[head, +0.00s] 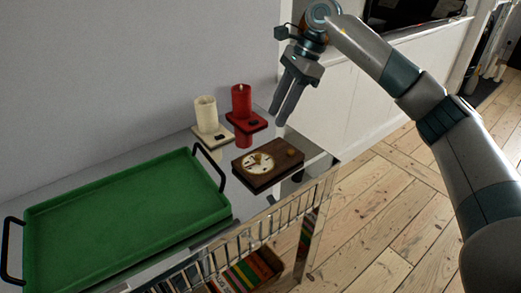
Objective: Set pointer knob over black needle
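A dark wooden box (268,181) lies near the right end of the glossy cart top. Its upper face bears a round cream dial (258,163) with dark marks; the black needle and its direction are too small to read. A small brown knob (291,152) sits at the box's right end; which way it points cannot be told. My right gripper (277,118) hangs above and behind the box, fingers downward with a narrow gap between them. It is empty and apart from the box. My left gripper is out of view.
A green tray (120,220) with black handles fills the cart's left part. A cream candle (206,115) and a red candle (242,103) on square bases stand behind the box, near the wall. Books (245,272) lie on the shelf below. Bare floorboards lie right.

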